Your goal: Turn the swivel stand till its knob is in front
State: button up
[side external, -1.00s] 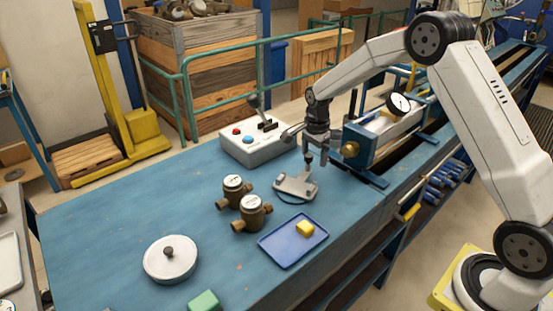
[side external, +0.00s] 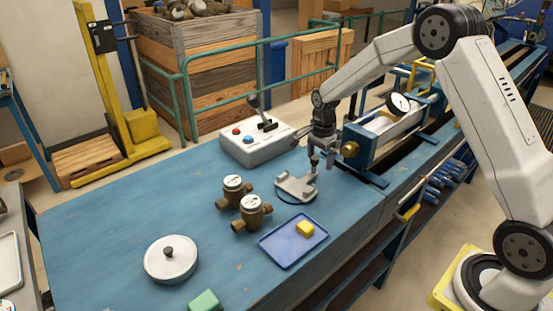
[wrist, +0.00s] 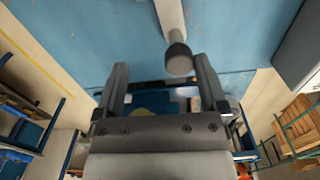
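The swivel stand (side external: 297,188) is a low light-grey piece on the blue bench, near the bench's right side. In the wrist view its pale bar (wrist: 169,18) comes in from the top and ends in a dark round knob (wrist: 179,60). My gripper (side external: 325,164) is low at the stand's back right. In the wrist view my gripper (wrist: 160,66) has its two fingers apart, with the knob showing between them, closer to the right finger. I see no finger clearly pressing on it. In the side view the gripper partly hides the knob.
A control box with a lever (side external: 256,143) stands behind, left of the arm. A blue fixture with a gauge (side external: 361,142) is close at right. Two brass meters (side external: 251,212), a blue tray (side external: 284,252) with a yellow block, and a round lidded disc (side external: 170,260) lie in front.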

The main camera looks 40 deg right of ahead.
jog(key=shift+s, duration=0.3)
jog(key=shift+s+a, duration=0.15)
jog(key=shift+s, duration=0.4)
jog(key=shift+s+a, duration=0.1)
jog(key=shift+s, duration=0.15)
jog(key=shift+s+a, duration=0.15)
jog(key=shift+s, duration=0.25)
jog(key=shift+o, duration=0.3)
jog(key=shift+o, duration=0.3)
dwell(0.3)
